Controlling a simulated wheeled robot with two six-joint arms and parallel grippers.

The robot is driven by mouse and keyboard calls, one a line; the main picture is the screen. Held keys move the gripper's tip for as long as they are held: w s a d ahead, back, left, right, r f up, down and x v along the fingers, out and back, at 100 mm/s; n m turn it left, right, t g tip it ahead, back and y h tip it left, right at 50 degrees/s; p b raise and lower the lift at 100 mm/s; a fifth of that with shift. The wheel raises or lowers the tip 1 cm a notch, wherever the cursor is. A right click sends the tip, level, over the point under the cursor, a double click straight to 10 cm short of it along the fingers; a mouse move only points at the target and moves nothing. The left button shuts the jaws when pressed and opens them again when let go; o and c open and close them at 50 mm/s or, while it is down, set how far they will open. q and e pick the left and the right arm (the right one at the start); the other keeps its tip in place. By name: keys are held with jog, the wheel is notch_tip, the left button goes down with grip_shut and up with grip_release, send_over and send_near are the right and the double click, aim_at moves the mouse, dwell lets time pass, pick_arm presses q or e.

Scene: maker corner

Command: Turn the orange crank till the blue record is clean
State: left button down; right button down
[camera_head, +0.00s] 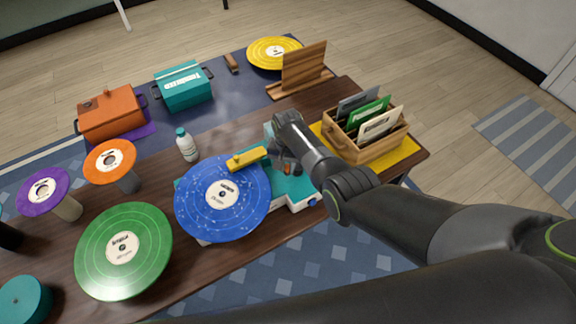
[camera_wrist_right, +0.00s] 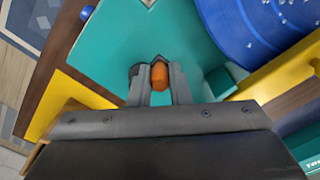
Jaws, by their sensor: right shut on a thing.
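The blue record (camera_head: 238,212) lies on the teal cleaning machine (camera_head: 294,190), with pale specks spread over its surface. A yellow arm (camera_head: 248,159) reaches over the record's edge. My right gripper (camera_head: 287,166) is over the teal machine beside the record. In the right wrist view its two fingers are closed around the orange crank knob (camera_wrist_right: 160,76). The rest of the crank is mostly hidden by the gripper. The speckled blue record (camera_wrist_right: 262,40) also shows at the upper right of the wrist view. My left gripper is not in view.
A wooden crate (camera_head: 372,151) of sleeves stands on a yellow mat just right of my right arm. A white bottle (camera_head: 187,146) stands behind the record. Green (camera_head: 150,232), orange (camera_head: 97,166) and purple (camera_head: 43,170) records are at the left. A wooden stand (camera_head: 303,72) is at the back.

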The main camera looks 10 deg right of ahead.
jog(key=c, duration=1.3)
grip_release()
jog(key=shift+c, duration=0.2)
jog(key=shift+w+r, duration=0.1)
jog(key=shift+r, duration=0.3)
notch_tip(320, 180, up, 5)
jog(key=shift+f+p, duration=0.15)
jog(key=shift+p, duration=0.4)
notch_tip(320, 180, up, 12)
jog(key=b, duration=0.1)
jog(key=shift+b, duration=0.3)
